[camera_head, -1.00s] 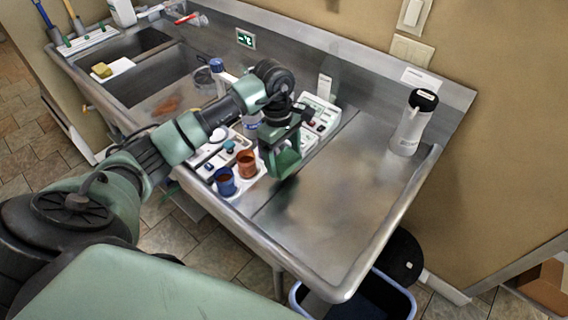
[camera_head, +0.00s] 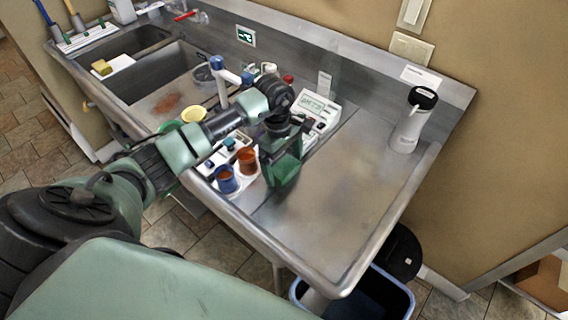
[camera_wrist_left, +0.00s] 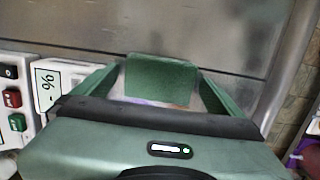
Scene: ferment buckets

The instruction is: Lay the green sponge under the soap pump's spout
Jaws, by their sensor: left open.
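My left gripper (camera_head: 281,165) is open above the counter, just right of the cups; it also shows in the left wrist view (camera_wrist_left: 160,85). A green block (camera_wrist_left: 160,75), which looks like the green sponge, shows between its fingers in the left wrist view. I cannot tell whether it touches them. A white bottle with a black top (camera_head: 411,122) stands at the counter's right back. Another white bottle (camera_head: 122,12) at the back left is cut off by the picture edge. My right gripper is out of view.
Blue (camera_head: 227,180) and orange (camera_head: 247,160) cups stand left of the gripper. A meter (camera_head: 318,108) stands behind it. A yellow sponge (camera_head: 102,67) lies on a white board by the sinks. The right counter (camera_head: 350,190) is clear up to its raised rim.

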